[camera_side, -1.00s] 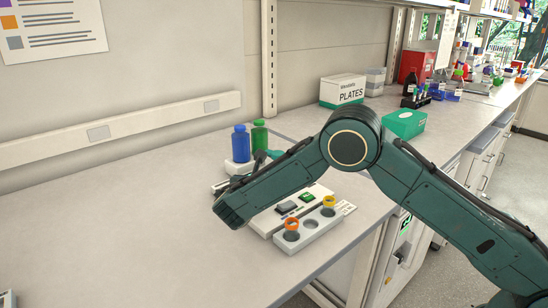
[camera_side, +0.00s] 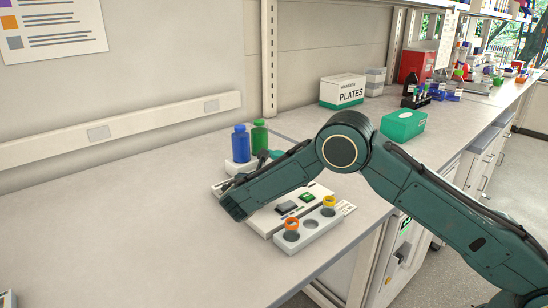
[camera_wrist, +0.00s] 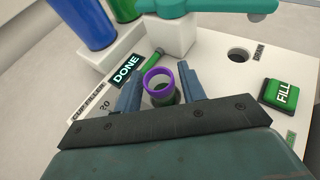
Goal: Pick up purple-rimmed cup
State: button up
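The purple-rimmed cup (camera_wrist: 161,84) stands upright on the white cup filler (camera_wrist: 222,105) in the wrist view. My gripper (camera_wrist: 160,70) is open, with one blue-grey finger on each side of the cup. A narrow gap seems to show between the fingers and the cup. The lower part of the cup is partly hidden by the dark gripper body. In the side view my arm hides the cup and the fingers.
The filler has a green FILL button (camera_wrist: 279,94), a DONE display (camera_wrist: 125,69) and a drain hole (camera_wrist: 238,55). A blue bottle (camera_side: 241,143) and a green bottle (camera_side: 259,137) stand behind. A white rack (camera_side: 313,232) holds an orange-rimmed cup (camera_side: 291,225) and a yellow-rimmed cup (camera_side: 329,203).

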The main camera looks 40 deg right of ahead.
jog(key=c, duration=0.7)
jog(key=shift+r, duration=0.1)
notch_tip(320, 180, up, 20)
jog(key=shift+f, duration=0.1)
dwell(0.3)
dwell(0.5)
